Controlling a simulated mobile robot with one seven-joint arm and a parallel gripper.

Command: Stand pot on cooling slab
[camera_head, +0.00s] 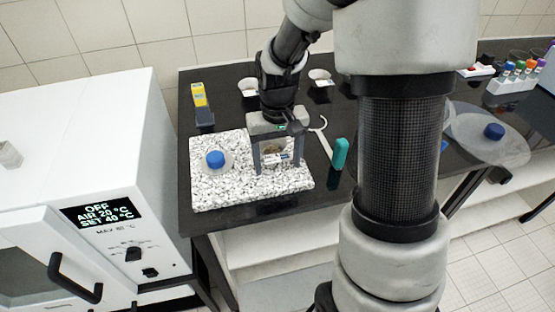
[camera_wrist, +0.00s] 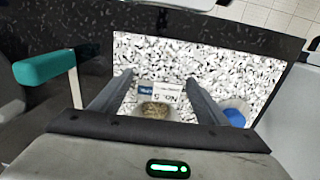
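The cooling slab (camera_head: 225,192) is a white and black speckled plate at the table's front left; it fills the middle of the wrist view (camera_wrist: 265,75). A small white pot (camera_head: 271,158) with a printed label and brown grainy contents is over the slab's right part and appears to stand on it. In the wrist view the pot (camera_wrist: 157,108) is between my fingers. My gripper (camera_head: 277,160) points down around the pot with its fingers spread. Gaps seem to show between fingers and pot. The pot's base is partly hidden.
A blue-capped container (camera_head: 215,159) stands on the slab's left part. A teal-handled tool (camera_head: 340,153) is right of the slab. Two white pots (camera_head: 248,86) (camera_head: 320,77) stand behind. A yellow and dark object (camera_head: 201,105) lies behind the slab. A white oven (camera_head: 90,150) is at left.

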